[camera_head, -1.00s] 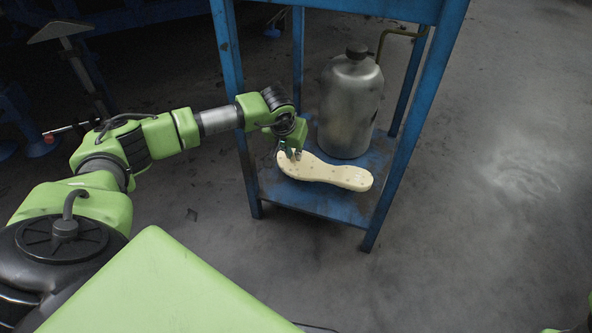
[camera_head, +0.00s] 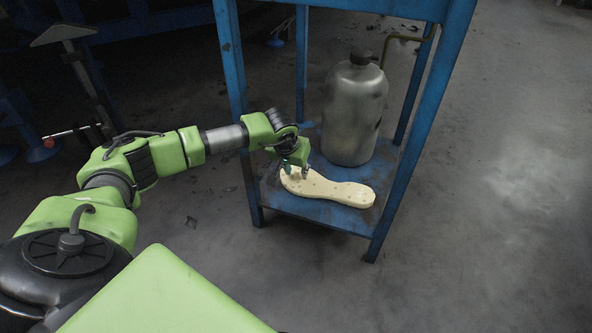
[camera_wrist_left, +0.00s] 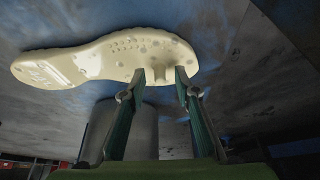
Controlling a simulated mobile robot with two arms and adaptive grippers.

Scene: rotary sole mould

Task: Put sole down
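The cream, shoe-shaped sole (camera_head: 338,190) lies flat on the blue lower shelf (camera_head: 312,209) of a metal stand. Its one end is under my left gripper (camera_head: 296,171), which reaches in from the left. In the left wrist view the sole (camera_wrist_left: 95,62) stretches across the top, studs and a small tab showing. The fingertips of my left gripper (camera_wrist_left: 160,78) stand apart, one on each side of the tab, with gaps visible. My left gripper is open and at the sole's edge. My right gripper is not in view.
A grey metal canister (camera_head: 353,110) with a dark cap stands on the shelf just behind the sole. Blue stand legs (camera_head: 411,160) rise on both sides, and a blue upper level (camera_head: 350,8) is overhead. The floor to the right is clear.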

